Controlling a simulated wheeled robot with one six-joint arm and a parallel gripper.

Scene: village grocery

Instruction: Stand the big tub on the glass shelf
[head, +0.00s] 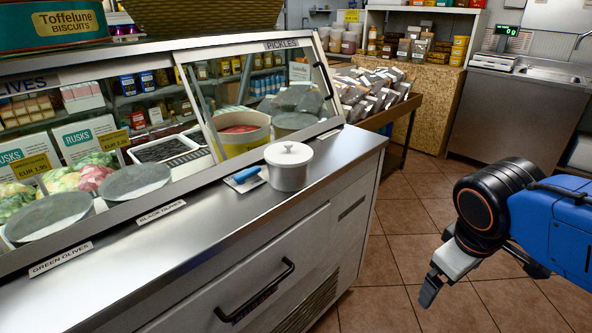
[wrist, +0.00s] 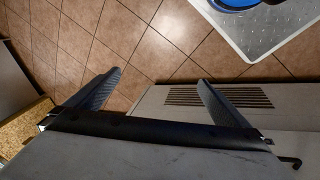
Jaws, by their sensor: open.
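A white round tub with a knobbed lid (head: 289,168) stands upright on the steel counter ledge (head: 215,215) in front of the display case. It is the only lidded tub on the ledge; a wider cream tub with red contents (head: 238,140) sits behind the case's glass. Which surface is the glass shelf, I cannot tell for sure; the case has sloping glass (head: 255,85) and shelves behind it. My gripper (head: 436,285) is to the right of the counter, over the floor, well apart from the white tub. In the wrist view its fingers (wrist: 160,78) are spread with nothing between them.
A blue-handled tool (head: 245,175) lies left of the white tub. A biscuit box (head: 60,25) and a basket (head: 200,12) stand on top of the case. A sloped produce stand (head: 375,100) is behind the counter's end. The tiled floor (head: 400,215) at right is clear.

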